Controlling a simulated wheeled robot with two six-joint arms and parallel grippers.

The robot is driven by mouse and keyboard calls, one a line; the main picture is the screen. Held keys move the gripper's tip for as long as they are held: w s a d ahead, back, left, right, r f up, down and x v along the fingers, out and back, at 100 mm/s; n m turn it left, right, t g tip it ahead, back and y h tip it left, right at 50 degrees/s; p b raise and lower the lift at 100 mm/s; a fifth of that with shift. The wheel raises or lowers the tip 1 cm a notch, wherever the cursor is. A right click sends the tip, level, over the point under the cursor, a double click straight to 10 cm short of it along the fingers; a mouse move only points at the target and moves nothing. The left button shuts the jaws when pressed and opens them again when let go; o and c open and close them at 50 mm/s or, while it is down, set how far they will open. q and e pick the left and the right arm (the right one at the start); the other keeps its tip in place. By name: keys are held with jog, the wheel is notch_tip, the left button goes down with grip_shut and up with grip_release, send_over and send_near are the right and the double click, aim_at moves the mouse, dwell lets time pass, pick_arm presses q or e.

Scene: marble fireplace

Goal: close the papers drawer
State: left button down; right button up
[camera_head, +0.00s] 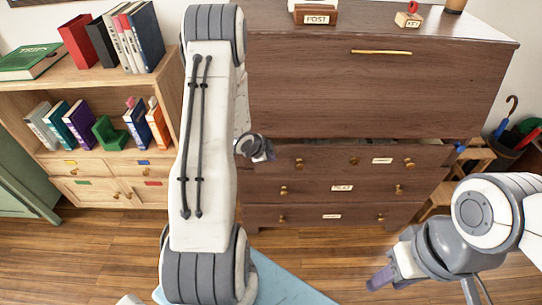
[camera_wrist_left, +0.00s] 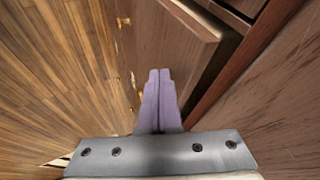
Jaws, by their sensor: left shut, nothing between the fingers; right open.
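The brown wooden cabinet (camera_head: 380,95) stands ahead with a row of drawers below its large upper front. The top drawer row (camera_head: 325,158) has round brass knobs and a pale label too small to read. In the left wrist view a drawer front (camera_wrist_left: 180,45) stands out from the cabinet, with a gap behind its edge. My left gripper (camera_head: 268,152) is by the left part of the top row; its purple fingers (camera_wrist_left: 160,85) are shut and empty, close to that drawer front. Contact cannot be told. My right gripper (camera_head: 382,279) is open and empty, low at the right.
Lower drawers (camera_head: 315,189) look closed. A bookshelf (camera_head: 85,170) stands left of the cabinet. A wooden stool (camera_head: 474,160) and an umbrella holder (camera_head: 505,155) are at the right. A blue mat (camera_head: 285,280) lies on the wooden floor. My left arm hides the cabinet's left side.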

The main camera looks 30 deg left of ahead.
pick_arm(q)
jog(key=w+a, duration=0.1)
jog(key=w+p, duration=0.1)
jog(key=shift+w+a+r+p, duration=0.1)
jog(key=shift+w+a+p, duration=0.2)
jog(key=shift+a, duration=0.05)
